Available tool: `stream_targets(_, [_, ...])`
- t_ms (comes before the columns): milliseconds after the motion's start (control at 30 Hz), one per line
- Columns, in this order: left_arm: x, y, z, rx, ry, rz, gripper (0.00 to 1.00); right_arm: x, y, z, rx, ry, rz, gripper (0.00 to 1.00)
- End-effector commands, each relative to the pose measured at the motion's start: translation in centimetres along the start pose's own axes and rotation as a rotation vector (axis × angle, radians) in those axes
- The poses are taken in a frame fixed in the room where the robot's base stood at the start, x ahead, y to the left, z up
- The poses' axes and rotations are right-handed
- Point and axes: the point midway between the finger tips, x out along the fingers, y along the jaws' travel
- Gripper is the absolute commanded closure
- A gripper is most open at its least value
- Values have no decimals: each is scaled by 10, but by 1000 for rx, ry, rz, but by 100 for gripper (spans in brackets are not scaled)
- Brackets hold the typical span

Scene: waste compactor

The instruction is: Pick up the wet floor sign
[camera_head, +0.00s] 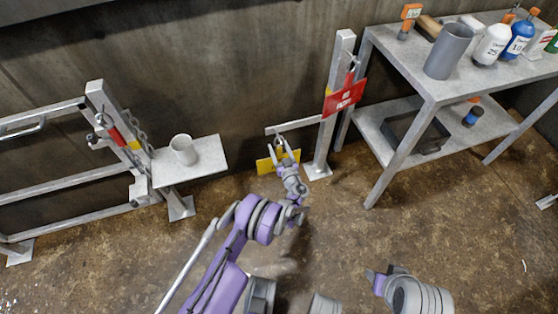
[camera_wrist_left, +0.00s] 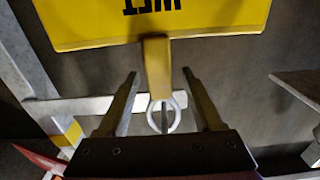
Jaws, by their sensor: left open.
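The yellow wet floor sign (camera_head: 265,164) hangs low against the dark wall, below a short metal bar (camera_head: 293,126). My left gripper (camera_head: 281,148) is in front of it and hides part of it. In the left wrist view the sign (camera_wrist_left: 200,20) appears upside down, with black lettering partly cut off. Its yellow tab (camera_wrist_left: 157,68) ends at a pale ring (camera_wrist_left: 163,116). The open fingers of my left gripper (camera_wrist_left: 159,80) stand on either side of the tab, with visible gaps. Part of my right arm shows at the lower right; its gripper is not visible.
The bar joins an upright post (camera_head: 328,115) bearing a red sign (camera_head: 345,97). To the left, a small shelf (camera_head: 205,165) holds a grey cup (camera_head: 183,149) beside a metal gate (camera_head: 60,180). A metal table (camera_head: 400,62) with bottles stands at right. Brown floor lies open between.

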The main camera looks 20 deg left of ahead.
Motion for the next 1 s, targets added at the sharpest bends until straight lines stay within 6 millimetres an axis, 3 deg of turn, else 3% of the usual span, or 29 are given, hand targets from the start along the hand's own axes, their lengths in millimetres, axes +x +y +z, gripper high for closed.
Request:
stream_targets(200, [1,0,0,0,0,0,34,0,0,0,0,0,0,50])
stream_targets(567, [0,0,0,0,0,0,99,0,0,0,0,0,0,50])
stream_targets(1000, [0,0,0,-1,0,0,100,0,0,0,0,0,0,50])
